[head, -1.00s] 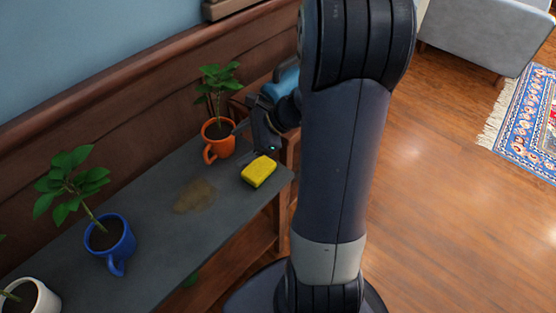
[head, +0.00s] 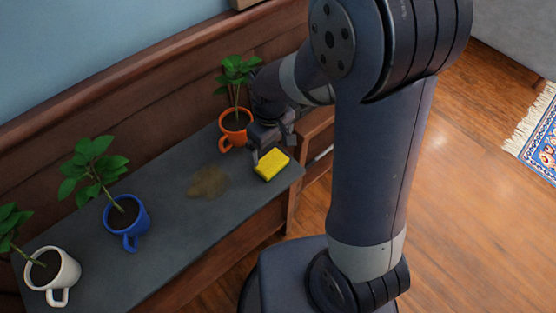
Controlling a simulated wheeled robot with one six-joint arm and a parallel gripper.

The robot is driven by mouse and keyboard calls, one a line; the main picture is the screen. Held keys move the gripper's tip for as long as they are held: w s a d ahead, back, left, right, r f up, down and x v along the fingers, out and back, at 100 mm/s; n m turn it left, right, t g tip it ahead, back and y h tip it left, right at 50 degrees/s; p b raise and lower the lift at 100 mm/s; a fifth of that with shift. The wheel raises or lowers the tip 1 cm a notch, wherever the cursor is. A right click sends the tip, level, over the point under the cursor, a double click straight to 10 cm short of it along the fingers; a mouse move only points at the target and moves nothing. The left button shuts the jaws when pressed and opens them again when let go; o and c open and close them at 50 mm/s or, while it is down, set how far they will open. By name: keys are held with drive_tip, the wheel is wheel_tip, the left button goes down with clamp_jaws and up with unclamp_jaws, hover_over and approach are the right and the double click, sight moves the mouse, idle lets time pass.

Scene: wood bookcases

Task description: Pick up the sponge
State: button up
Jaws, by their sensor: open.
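The yellow sponge (head: 271,163) with a dark underside lies on the grey top of the wooden shelf (head: 165,270), near its right end. My gripper (head: 270,148) is open, just behind and above the sponge. One finger shows close to the sponge's left back edge; I cannot tell whether it touches. The rest of the gripper is partly hidden by its own body and my arm.
An orange mug with a plant (head: 235,122) stands close beside my gripper, on its left. A brown stain (head: 207,182) lies left of the sponge. A blue mug (head: 127,222) and a white mug (head: 58,275), both with plants, stand farther left.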

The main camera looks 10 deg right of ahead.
sight(271, 161)
drive_tip(key=f, duration=0.3)
drive_tip(key=f+b, duration=0.1)
drive_tip(key=f, duration=0.5)
drive_tip(key=shift+w+a+f+b, duration=0.1)
drive_tip(key=shift+w+f+b, duration=0.1)
drive_tip(key=shift+w+b, duration=0.1)
drive_tip(key=shift+c, duration=0.6)
drive_tip(key=c, duration=0.7)
drive_tip(key=shift+r+p, duration=0.95)
drive_tip(key=shift+r, duration=4.1)
drive_tip(key=shift+c, duration=0.2)
